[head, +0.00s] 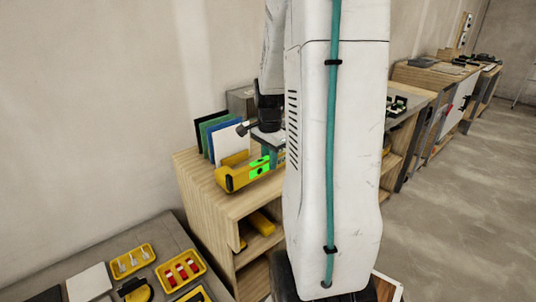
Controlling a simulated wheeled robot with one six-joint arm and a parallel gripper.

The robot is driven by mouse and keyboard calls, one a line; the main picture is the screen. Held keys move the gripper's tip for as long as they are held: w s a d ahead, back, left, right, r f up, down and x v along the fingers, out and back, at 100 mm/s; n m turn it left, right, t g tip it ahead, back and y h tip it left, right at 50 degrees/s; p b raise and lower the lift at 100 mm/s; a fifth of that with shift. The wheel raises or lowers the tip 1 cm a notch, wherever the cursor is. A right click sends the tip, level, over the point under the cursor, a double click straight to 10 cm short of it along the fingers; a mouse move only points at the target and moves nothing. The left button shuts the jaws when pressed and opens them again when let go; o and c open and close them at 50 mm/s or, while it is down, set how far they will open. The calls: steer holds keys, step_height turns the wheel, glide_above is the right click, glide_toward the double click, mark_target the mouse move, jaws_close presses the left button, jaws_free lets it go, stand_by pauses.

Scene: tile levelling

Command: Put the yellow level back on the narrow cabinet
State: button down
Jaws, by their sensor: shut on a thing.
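The yellow level (233,178) with a bright green window is at the top of the light wooden narrow cabinet (205,193), along its front edge. My gripper (268,146) is over the level's right part and shut on it. The level looks roughly flat. I cannot tell whether it rests on the cabinet top or hangs slightly above it. My white arm hides the level's right end and the cabinet's right side.
Upright coloured panels (215,136) and a grey box (241,101) stand behind the level. Yellow items (262,223) lie on the shelf below. A grey bench (130,285) with yellow trays is front left. More cabinets line the wall at right.

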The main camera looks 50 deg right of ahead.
steer(key=shift+f, duration=3.35)
steer(key=shift+a, duration=0.2)
steer(key=shift+f, duration=0.25)
steer(key=c, duration=1.2)
jaws_free()
steer(key=shift+r, duration=0.1)
step_height(320, 180, up, 8)
steer(key=shift+f, duration=0.2)
